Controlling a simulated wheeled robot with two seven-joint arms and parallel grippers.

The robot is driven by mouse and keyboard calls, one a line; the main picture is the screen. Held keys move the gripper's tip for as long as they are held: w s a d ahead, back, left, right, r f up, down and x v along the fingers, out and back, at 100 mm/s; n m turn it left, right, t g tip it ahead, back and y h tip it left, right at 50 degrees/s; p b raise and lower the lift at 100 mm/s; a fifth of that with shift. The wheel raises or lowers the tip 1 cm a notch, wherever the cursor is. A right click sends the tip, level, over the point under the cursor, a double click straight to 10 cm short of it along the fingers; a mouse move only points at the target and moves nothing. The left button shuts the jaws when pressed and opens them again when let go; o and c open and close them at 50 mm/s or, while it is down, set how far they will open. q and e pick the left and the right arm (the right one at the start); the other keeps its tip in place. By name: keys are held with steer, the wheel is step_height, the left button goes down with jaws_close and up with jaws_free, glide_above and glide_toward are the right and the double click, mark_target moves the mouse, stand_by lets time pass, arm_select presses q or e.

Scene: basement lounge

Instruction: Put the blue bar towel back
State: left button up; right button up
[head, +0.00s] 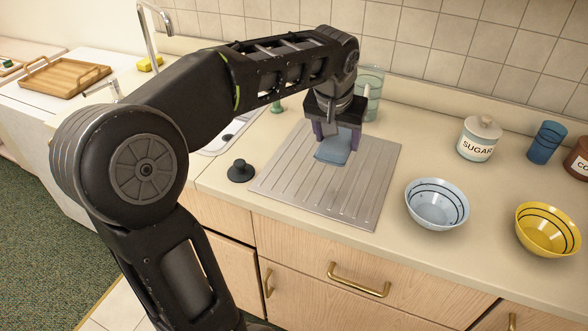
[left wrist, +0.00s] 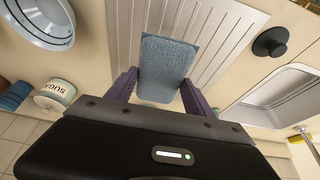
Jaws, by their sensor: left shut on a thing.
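The blue bar towel (head: 333,150) is a small folded grey-blue cloth at the ribbed metal drainboard (head: 362,202). My left gripper (head: 338,132) points down over the far part of the drainboard, shut on the towel. In the left wrist view the towel (left wrist: 167,66) sits between the two purple fingers of the gripper (left wrist: 160,88), with the drainboard (left wrist: 215,30) behind it. I cannot tell whether the towel touches the board. My right gripper is not in view.
A black stopper (head: 240,171) and the sink (head: 226,132) are left of the drainboard. A light blue bowl (head: 437,205), a yellow bowl (head: 546,230), a sugar jar (head: 478,139) and a blue cup (head: 545,143) stand to the right. A greenish glass (head: 369,88) stands behind the gripper.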

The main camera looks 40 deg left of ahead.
arm_select(q)
steer(key=shift+s+a+f, duration=0.1)
steer(key=shift+s+a, duration=0.2)
steer(key=shift+a, duration=0.25)
steer(key=shift+s+a+f, duration=0.1)
steer(key=shift+f, duration=0.05)
steer(key=shift+s+d+r, duration=0.1)
steer(key=shift+d+r, duration=0.15)
steer(key=shift+d, duration=0.3)
steer(key=shift+a+f, duration=0.25)
steer(key=shift+f, duration=0.05)
step_height(320, 180, down, 6)
steer(key=shift+d+r, duration=0.1)
steer(key=shift+f, duration=1.9)
